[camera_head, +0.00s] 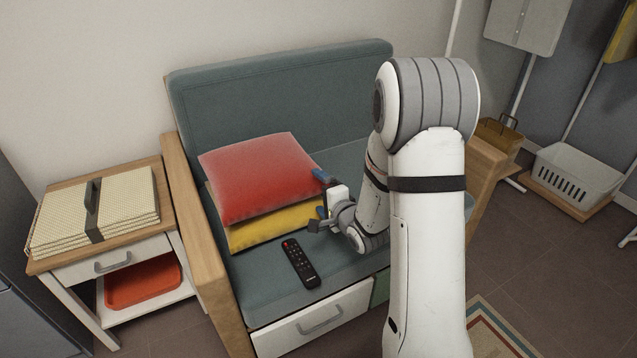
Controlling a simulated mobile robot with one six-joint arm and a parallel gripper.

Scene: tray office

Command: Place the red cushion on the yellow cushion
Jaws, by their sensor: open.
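The red cushion (262,176) lies on top of the yellow cushion (276,226) on the left part of a grey-green sofa seat. It covers most of the yellow cushion, whose front part and a bit of its left edge show below. One finger is by the red cushion's right corner, the other is lower, near the yellow cushion's right side. I cannot tell whether either finger touches a cushion.
A black remote (300,263) lies on the seat in front of the cushions. The sofa's wooden armrest (205,250) is close on the left. A white basket (575,175) is at the right.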

